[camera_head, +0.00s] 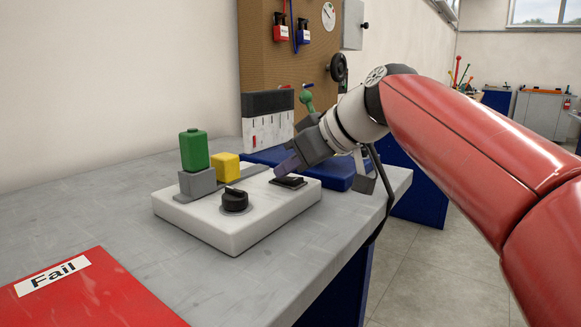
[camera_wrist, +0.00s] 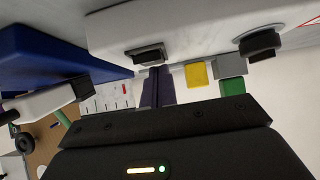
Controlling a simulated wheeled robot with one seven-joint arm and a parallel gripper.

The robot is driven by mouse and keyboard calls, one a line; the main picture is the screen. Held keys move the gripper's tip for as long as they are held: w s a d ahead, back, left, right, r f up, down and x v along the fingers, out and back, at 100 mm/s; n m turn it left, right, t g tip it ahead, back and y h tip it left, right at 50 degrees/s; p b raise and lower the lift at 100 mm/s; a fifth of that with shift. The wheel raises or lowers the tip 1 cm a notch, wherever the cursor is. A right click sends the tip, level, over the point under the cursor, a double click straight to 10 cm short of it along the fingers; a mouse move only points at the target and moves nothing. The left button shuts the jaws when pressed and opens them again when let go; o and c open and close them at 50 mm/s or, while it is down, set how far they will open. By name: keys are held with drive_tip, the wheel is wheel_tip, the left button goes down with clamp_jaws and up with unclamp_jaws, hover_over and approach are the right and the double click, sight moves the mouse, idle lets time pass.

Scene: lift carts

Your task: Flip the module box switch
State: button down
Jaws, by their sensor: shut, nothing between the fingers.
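The white module box (camera_head: 215,232) lies on the grey workbench. Its black switch (camera_head: 289,182) sits near the right end of its top, and a black round knob (camera_head: 235,201) is to the left of it. In the wrist view the switch (camera_wrist: 148,54) and knob (camera_wrist: 258,43) both stick out from the white box (camera_wrist: 200,22). My gripper (camera_head: 281,170) is shut and empty, pointing down at the box, with its fingertips just beside and above the switch. The dark fingers (camera_wrist: 158,80) end close to the switch in the wrist view; I cannot tell whether they touch it.
A green block (camera_head: 194,150) on a grey base and a yellow block (camera_head: 226,167) stand at the box's back. A blue module (camera_head: 335,172) lies behind it to the right. A red "Fail" tray (camera_head: 100,295) is front left. The bench (camera_head: 120,205) between is clear.

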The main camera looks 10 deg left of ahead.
drive_tip(key=shift+f, duration=0.1)
drive_tip(key=shift+w+a+r+p, duration=0.2)
drive_tip(key=shift+w+a+p, duration=0.1)
drive_tip(key=shift+a+p, duration=0.3)
drive_tip(key=shift+a, duration=0.1)
